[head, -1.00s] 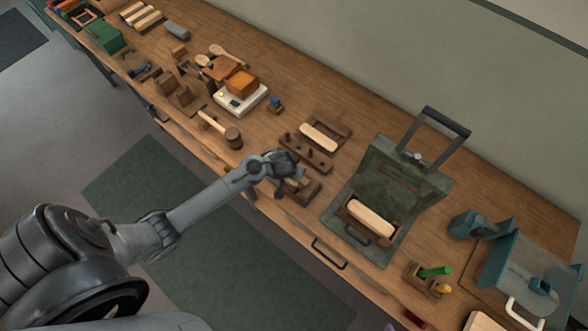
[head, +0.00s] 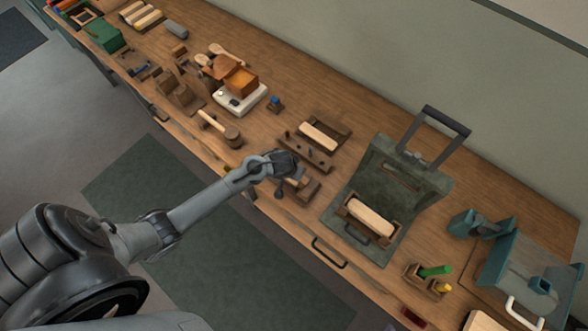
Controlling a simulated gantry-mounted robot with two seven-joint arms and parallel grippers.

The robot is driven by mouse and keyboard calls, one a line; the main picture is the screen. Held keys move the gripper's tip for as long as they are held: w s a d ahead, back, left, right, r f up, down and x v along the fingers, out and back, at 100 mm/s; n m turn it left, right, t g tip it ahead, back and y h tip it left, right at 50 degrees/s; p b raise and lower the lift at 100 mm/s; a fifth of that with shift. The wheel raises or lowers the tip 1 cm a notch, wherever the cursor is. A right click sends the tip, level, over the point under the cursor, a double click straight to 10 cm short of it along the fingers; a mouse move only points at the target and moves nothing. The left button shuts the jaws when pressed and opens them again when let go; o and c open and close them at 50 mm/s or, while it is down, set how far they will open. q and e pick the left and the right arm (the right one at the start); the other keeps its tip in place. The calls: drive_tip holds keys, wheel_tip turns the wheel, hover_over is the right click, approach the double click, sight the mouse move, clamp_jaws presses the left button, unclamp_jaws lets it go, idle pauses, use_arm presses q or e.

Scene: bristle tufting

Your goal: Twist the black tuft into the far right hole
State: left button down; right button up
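My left gripper (head: 285,178) is over the front part of the bench, above a small brown wooden block (head: 302,188). Its fingers are small and dark, and I cannot tell whether they are apart or hold anything. A dark rack (head: 308,152) with several dark pegs or tufts stands just behind it; which is the black tuft is too small to tell. A pale brush block (head: 370,216) lies in a wooden cradle on the green press (head: 395,190). Another pale block (head: 319,136) lies in a tray behind the rack. No holes can be made out. My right gripper is not in view.
A mallet (head: 222,130) and a white scale (head: 238,99) with an orange box stand left. A holder with green and yellow items (head: 432,278) and a teal machine (head: 525,275) stand right. The bench's back strip is mostly clear.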

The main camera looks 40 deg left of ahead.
use_arm(q)
drive_tip(key=shift+f, duration=0.4)
idle(0.8)
idle(0.7)
drive_tip(key=shift+p, duration=0.3)
drive_tip(key=n+y, duration=0.1)
drive_tip(key=n, duration=0.1)
drive_tip(key=n+p, duration=0.1)
drive_tip(key=n, duration=0.1)
drive_tip(key=shift+r+n+g+y, duration=0.1)
drive_tip(key=shift+n+g+y, duration=0.2)
drive_tip(key=shift+n+y, duration=0.1)
drive_tip(key=shift+n+p, duration=0.35)
drive_tip(key=shift+n, duration=0.05)
drive_tip(key=shift+p, duration=0.35)
idle(0.6)
